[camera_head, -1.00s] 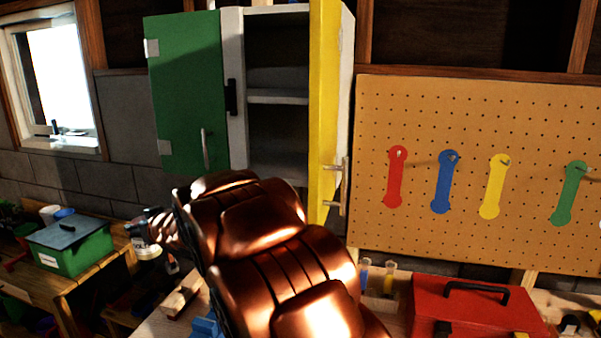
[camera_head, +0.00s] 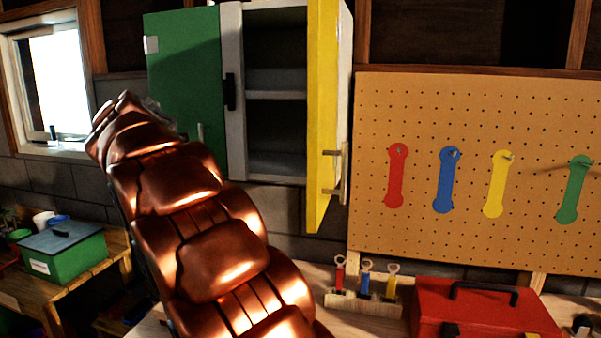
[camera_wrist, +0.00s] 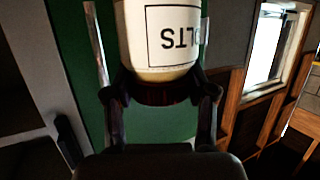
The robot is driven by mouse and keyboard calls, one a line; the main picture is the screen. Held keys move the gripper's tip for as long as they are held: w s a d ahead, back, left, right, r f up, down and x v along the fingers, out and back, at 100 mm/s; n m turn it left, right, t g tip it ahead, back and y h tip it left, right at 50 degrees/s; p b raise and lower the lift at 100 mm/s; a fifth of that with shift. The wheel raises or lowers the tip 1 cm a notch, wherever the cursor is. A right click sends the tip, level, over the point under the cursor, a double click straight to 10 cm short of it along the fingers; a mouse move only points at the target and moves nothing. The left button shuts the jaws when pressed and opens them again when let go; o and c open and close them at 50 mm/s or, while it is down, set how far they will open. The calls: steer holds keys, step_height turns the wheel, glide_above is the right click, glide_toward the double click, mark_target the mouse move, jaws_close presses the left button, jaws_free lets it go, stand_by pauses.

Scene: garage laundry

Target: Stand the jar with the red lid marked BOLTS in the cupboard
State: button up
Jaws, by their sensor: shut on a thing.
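The jar (camera_wrist: 160,38) is pale with a white label whose letters LTS show, upside down in the wrist view. Its dark red lid (camera_wrist: 160,94) is between the fingers of my gripper (camera_wrist: 162,100), which is shut on it. In the head view my arm hides the jar and gripper. The cupboard (camera_head: 235,140) hangs on the wall with its green door (camera_head: 185,70) and yellow door (camera_head: 321,110) open. A middle shelf (camera_head: 276,82) divides it, and the visible interior looks empty. In the wrist view the green door (camera_wrist: 85,120) is behind the jar.
A pegboard (camera_head: 420,240) with coloured tags is right of the cupboard. Below stand a red toolbox (camera_head: 480,312) and a wooden rack (camera_head: 350,303) on a bench. A green box (camera_head: 70,258) stands on the left bench, below a window (camera_head: 58,85).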

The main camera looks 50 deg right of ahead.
steer(key=s+d+m+g+h+b, duration=0.3)
steer(key=s+d+m+g+h, duration=0.3)
steer(key=s+d+m+g, duration=0.6)
steer(key=d+n+p, duration=0.1)
steer(key=d+p, duration=0.1)
steer(key=d, duration=0.4)
steer(key=s+d+t+p, duration=0.1)
steer(key=d+p, duration=0.1)
steer(key=d, duration=0.4)
steer(key=d+n+p, duration=0.1)
steer(key=d+p, duration=0.1)
steer(key=d, duration=0.4)
steer(key=shift+s+d+f+n+t+p, duration=0.2)
steer(key=shift+s+d+n+t+p, duration=0.1)
steer(key=shift+s+d+p, duration=0.05)
steer(key=shift+a+f, duration=0.15)
steer(key=shift+f, duration=0.45)
steer(key=shift+f, duration=0.2)
steer(key=o, duration=1.4)
